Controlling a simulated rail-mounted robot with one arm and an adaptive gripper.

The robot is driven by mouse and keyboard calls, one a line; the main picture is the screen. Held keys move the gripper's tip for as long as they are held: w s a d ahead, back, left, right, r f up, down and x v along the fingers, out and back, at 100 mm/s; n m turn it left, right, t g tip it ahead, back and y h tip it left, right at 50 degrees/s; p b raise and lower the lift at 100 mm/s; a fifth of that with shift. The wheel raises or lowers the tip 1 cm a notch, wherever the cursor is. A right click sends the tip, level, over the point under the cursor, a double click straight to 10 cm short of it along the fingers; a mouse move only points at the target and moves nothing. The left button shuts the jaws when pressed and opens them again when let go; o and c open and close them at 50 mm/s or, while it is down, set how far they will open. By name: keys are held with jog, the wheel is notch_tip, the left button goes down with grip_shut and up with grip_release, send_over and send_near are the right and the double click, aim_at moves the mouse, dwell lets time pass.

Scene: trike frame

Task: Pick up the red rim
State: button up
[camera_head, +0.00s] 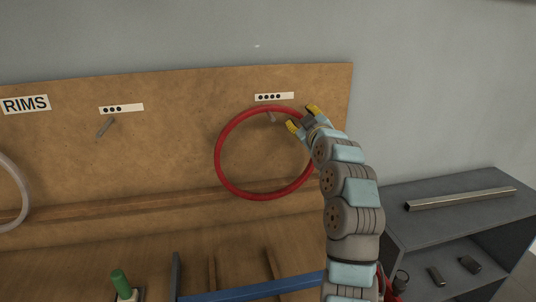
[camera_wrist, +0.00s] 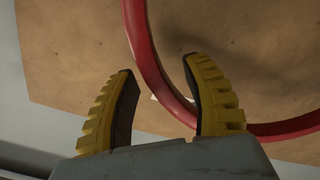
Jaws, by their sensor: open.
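The red rim (camera_head: 217,157) is a thin ring hanging upright on a peg (camera_head: 271,118) against the brown board, under a label with several dots. My gripper (camera_head: 302,117) has yellow fingers and is at the rim's upper right edge. In the wrist view my gripper (camera_wrist: 158,68) is open. The red rim (camera_wrist: 147,62) runs through the space between the fingers in that picture and passes behind the right finger. I cannot tell how deep the rim lies between them. Nothing is gripped.
The brown board (camera_head: 170,150) carries a RIMS sign (camera_head: 25,104), an empty peg (camera_head: 105,127) and a pale rim (camera_head: 20,190) at the left edge. A dark shelf unit (camera_head: 460,200) with a metal bar (camera_head: 460,199) stands right. A blue bar (camera_head: 250,288) is below.

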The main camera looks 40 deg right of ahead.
grip_shut()
jog(key=shift+s+r+b, duration=0.1)
jog(key=shift+r+b, duration=0.05)
jog(key=shift+b, duration=0.2)
dwell(0.3)
